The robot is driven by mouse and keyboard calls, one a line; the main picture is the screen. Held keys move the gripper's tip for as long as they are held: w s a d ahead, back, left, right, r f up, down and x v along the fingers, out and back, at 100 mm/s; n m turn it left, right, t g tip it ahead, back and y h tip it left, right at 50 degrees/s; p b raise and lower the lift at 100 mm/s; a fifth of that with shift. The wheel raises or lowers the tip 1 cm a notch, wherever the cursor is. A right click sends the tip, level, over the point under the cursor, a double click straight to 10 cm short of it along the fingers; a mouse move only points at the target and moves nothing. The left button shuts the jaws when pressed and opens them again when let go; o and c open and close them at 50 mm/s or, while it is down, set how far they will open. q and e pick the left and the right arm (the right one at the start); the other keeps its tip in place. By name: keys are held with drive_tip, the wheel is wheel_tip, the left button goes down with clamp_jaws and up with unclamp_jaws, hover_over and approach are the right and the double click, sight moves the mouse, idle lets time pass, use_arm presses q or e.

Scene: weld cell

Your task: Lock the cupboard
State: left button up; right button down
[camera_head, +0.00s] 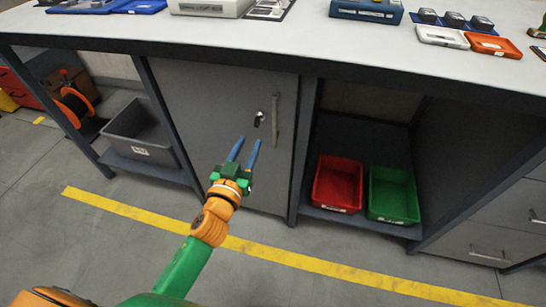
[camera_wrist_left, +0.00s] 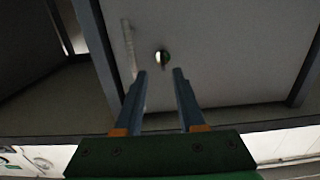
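The cupboard has a grey door (camera_head: 205,105) under the workbench, and it looks closed. A small lock (camera_head: 259,118) with a dark piece on it, perhaps a key, sits near the door's right edge, left of a vertical bar handle (camera_head: 276,120). My left gripper (camera_head: 249,140) is open and empty, its two blue fingers pointing at the door just below the lock. In the left wrist view, the lock (camera_wrist_left: 162,57) lies between and beyond the fingertips (camera_wrist_left: 160,71), apart from them, with the handle (camera_wrist_left: 128,50) to its left. My right gripper is not in view.
The workbench top (camera_head: 290,30) overhangs the door. Red (camera_head: 337,185) and green bins (camera_head: 393,195) stand on the open shelf to the right, a grey bin (camera_head: 140,133) to the left. Drawers (camera_head: 490,240) are at far right. The floor before the door is clear.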

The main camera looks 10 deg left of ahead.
sight(258, 120)
use_arm(q)
drive_tip(key=w+r, duration=0.1)
drive_tip(key=w, duration=0.6)
drive_tip(key=shift+w+a, duration=0.1)
clamp_jaws()
